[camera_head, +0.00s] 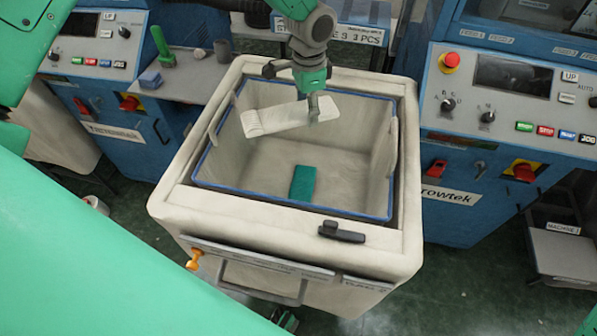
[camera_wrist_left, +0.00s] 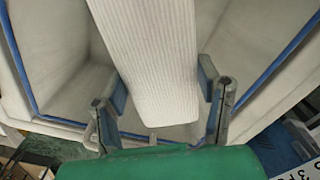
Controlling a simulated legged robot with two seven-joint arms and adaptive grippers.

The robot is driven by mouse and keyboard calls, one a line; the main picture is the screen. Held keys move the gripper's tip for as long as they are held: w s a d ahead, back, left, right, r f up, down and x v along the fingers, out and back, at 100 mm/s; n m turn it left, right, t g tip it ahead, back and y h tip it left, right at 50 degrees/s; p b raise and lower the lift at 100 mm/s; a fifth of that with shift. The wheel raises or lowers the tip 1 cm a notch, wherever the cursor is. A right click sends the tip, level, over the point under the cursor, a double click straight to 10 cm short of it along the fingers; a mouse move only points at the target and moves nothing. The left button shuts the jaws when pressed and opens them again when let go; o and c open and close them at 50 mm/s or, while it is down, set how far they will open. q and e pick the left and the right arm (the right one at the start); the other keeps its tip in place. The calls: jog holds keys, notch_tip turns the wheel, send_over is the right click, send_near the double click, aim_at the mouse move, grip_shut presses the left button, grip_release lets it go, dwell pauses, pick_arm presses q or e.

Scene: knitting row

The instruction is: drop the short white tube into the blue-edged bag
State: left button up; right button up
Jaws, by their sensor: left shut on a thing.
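The short white tube (camera_head: 275,118) is ribbed and pale, and hangs over the open bag in the head view. My left gripper (camera_head: 313,108) is shut on its right end. In the left wrist view, the tube (camera_wrist_left: 150,60) lies between the two fingers of the left gripper (camera_wrist_left: 163,105). The blue-edged bag (camera_head: 290,207) is a cream, open-topped bag with a blue rim, set in a pale frame. The tube is inside the rim's outline as seen from above, apart from the bag's floor. My right gripper is not seen.
A dark handle (camera_head: 341,233) sits on the frame's front edge. Blue machines with control panels stand left (camera_head: 100,60) and right (camera_head: 490,130), close to the bag. A grey shelf (camera_head: 185,75) holds small items.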

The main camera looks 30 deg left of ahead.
pick_arm(q)
jog(key=shift+s+d, duration=0.1)
jog(key=shift+d, duration=0.1)
jog(key=o, duration=0.8)
jog(key=shift+a+f, duration=0.1)
jog(key=shift+a, duration=0.05)
jog(key=shift+c, duration=0.2)
jog(key=o, duration=0.3)
jog(key=shift+a, duration=0.5)
notch_tip(320, 180, up, 12)
jog(key=shift+f, duration=0.15)
jog(key=shift+d, duration=0.1)
